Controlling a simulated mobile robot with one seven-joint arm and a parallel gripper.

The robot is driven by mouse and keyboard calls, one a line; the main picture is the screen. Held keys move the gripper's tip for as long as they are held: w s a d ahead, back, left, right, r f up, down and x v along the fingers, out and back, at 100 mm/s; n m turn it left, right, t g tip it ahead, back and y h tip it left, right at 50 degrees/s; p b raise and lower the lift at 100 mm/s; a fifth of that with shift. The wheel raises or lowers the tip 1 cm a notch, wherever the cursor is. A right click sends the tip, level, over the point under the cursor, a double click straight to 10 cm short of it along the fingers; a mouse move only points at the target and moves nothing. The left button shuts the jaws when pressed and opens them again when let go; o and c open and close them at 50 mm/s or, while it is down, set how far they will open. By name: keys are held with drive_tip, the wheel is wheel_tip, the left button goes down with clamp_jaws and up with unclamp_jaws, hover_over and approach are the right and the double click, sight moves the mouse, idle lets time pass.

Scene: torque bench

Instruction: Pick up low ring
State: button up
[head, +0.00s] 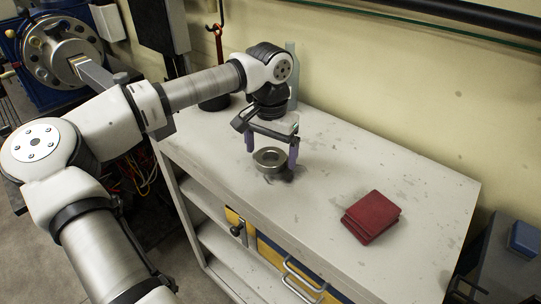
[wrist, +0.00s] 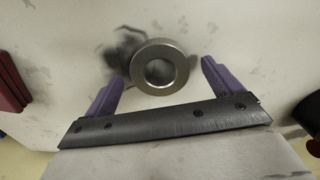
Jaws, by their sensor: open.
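The low ring (head: 271,160) is a short grey metal ring with a round hole, lying flat on the white bench top (head: 330,185). My gripper (head: 271,158) is open, pointing down, with one purple finger on each side of the ring in the head view. In the wrist view the ring (wrist: 160,67) sits beyond and between the two purple fingertips of my gripper (wrist: 162,70), with a visible gap on each side. The exact height of the fingertips over the bench is hard to tell.
A stack of dark red square pads (head: 371,216) lies to the right on the bench.

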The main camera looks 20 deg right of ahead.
drive_tip(key=shift+f, duration=0.4)
drive_tip(key=shift+c, duration=0.2)
drive_tip(key=c, duration=1.5)
drive_tip(key=shift+o, duration=0.2)
drive_tip(key=shift+r, duration=0.2)
